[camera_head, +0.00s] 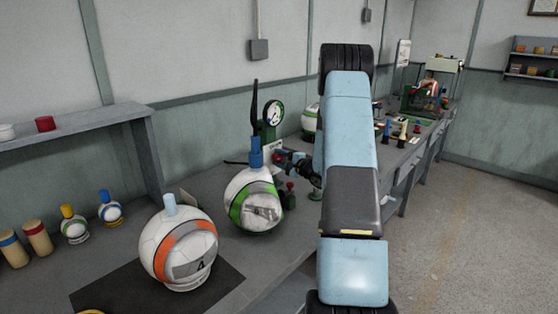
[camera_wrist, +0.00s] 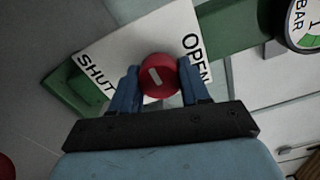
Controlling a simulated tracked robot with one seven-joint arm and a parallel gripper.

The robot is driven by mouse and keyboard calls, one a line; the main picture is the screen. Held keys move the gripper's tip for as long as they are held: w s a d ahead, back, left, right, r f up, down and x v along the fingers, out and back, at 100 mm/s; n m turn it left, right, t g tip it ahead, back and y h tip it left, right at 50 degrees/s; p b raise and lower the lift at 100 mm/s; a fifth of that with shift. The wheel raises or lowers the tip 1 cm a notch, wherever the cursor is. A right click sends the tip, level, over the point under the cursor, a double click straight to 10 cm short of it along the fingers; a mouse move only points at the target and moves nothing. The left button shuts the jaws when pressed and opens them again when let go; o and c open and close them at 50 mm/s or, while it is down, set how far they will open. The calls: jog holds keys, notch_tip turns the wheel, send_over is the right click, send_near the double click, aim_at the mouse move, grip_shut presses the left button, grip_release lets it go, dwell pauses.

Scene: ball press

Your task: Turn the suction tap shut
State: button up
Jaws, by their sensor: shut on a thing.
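The suction tap is a round red knob (camera_wrist: 158,75) with a short white bar on its face, in the middle of the wrist view. It sits over a white plate (camera_wrist: 125,42) marked SHUT at the left and OPEN at the right, on a green bar. The white bar lies at a slant, upper left to lower right. The blue fingers of my gripper (camera_wrist: 157,84) are shut on the knob, one on each side. In the head view my gripper (camera_head: 284,160) is beside the green pump stand (camera_head: 267,130); the knob cannot be made out there.
A white-green ball (camera_head: 250,203) with a blue neck stands close left of my gripper. An orange-white ball (camera_head: 178,246) stands nearer on a dark mat (camera_head: 105,292). A round gauge (camera_head: 273,113) tops the stand. The bench continues right with small tools and a green press (camera_head: 425,100).

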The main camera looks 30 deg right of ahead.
jog(key=shift+s+d+f, duration=0.1)
jog(key=shift+f, duration=0.25)
jog(key=o, duration=0.8)
jog(key=shift+o, duration=1.3)
jog(key=shift+r, duration=0.1)
jog(key=v, duration=1.3)
jog(key=shift+s, duration=0.25)
jog(key=shift+d, duration=0.1)
